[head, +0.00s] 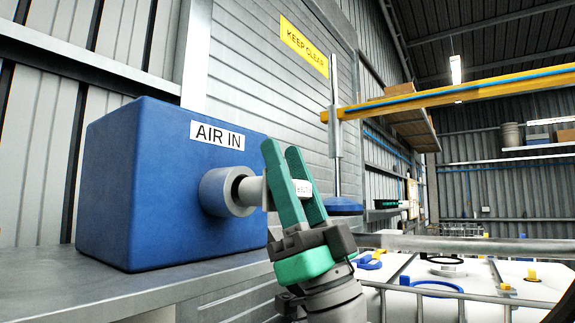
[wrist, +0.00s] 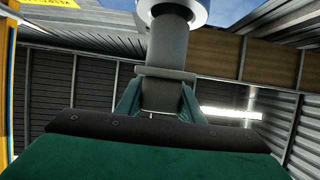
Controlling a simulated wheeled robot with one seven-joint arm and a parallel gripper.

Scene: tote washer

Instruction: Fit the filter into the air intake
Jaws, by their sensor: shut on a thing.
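The air intake is a blue box (head: 135,170) labelled "AIR IN", with a round grey collar (head: 213,192) on its right face. The filter is a light grey cylinder (head: 251,191) with a white label between my fingers. My gripper (head: 284,160) has green fingers and is shut on the filter. The filter's left end sits at the collar's dark opening and seems to be inside it; how deep is hidden. In the wrist view the grey filter (wrist: 168,70) runs up from between the fingers to the collar (wrist: 180,8) at the top edge.
The box stands on a grey metal shelf (head: 150,288) against a ribbed wall. A vertical rod (head: 335,130) with a blue disc stands behind my gripper. A railing (head: 460,245) and white tanks with blue and yellow caps are at the right.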

